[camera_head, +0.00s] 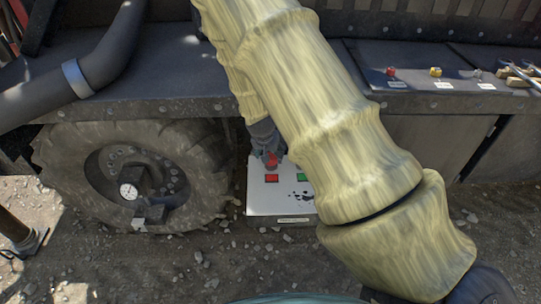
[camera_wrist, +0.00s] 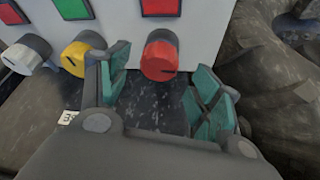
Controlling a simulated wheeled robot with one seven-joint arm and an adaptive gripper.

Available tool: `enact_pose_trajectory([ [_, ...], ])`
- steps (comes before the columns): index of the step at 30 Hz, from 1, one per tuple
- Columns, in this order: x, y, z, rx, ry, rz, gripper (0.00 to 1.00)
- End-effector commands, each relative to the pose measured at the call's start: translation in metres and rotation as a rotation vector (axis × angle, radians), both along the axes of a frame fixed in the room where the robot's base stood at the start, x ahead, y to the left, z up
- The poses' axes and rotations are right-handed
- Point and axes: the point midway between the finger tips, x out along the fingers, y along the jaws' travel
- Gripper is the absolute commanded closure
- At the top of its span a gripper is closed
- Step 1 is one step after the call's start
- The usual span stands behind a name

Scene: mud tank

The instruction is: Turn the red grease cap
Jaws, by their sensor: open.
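The red grease cap (camera_wrist: 160,57) sticks out from a white panel (camera_wrist: 215,22) in the wrist view. My gripper (camera_wrist: 160,76) is open, with one teal-padded finger to each side of the cap. A gap shows between the cap and each pad, so I see no contact. In the head view the red cap (camera_head: 272,161) shows just below my gripper (camera_head: 267,150), partly hidden by it.
A yellow cap (camera_wrist: 82,52) and a white cap (camera_wrist: 27,54) sit left of the red one, the yellow close to my left finger. A big tyre (camera_head: 130,175) stands left of the panel. Small coloured caps (camera_head: 435,71) and rods (camera_head: 520,73) lie on the ledge at right.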

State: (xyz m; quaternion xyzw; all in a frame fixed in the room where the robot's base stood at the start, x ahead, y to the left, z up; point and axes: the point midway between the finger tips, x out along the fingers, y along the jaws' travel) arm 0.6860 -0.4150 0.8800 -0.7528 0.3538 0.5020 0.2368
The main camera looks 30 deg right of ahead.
Motion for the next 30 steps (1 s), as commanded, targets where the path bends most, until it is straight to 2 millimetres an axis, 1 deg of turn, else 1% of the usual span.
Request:
enact_pose_trajectory([
  [3, 0.002, -0.004, -0.012, 0.000, 0.003, 0.000, 0.36],
  [9, 0.006, -0.009, -0.026, 0.001, 0.002, 0.000, 0.36],
  [15, 0.008, -0.011, -0.033, 0.001, 0.001, 0.000, 0.36],
  [23, 0.008, -0.011, -0.034, 0.000, 0.001, 0.000, 0.36],
  [24, 0.008, -0.011, -0.034, 0.000, 0.001, 0.000, 0.37],
  [25, 0.008, -0.011, -0.034, 0.000, 0.001, 0.000, 0.43],
  [29, 0.008, -0.011, -0.034, 0.000, 0.001, 0.000, 0.67],
  [30, 0.008, -0.011, -0.034, 0.000, 0.001, 0.000, 0.74],
])
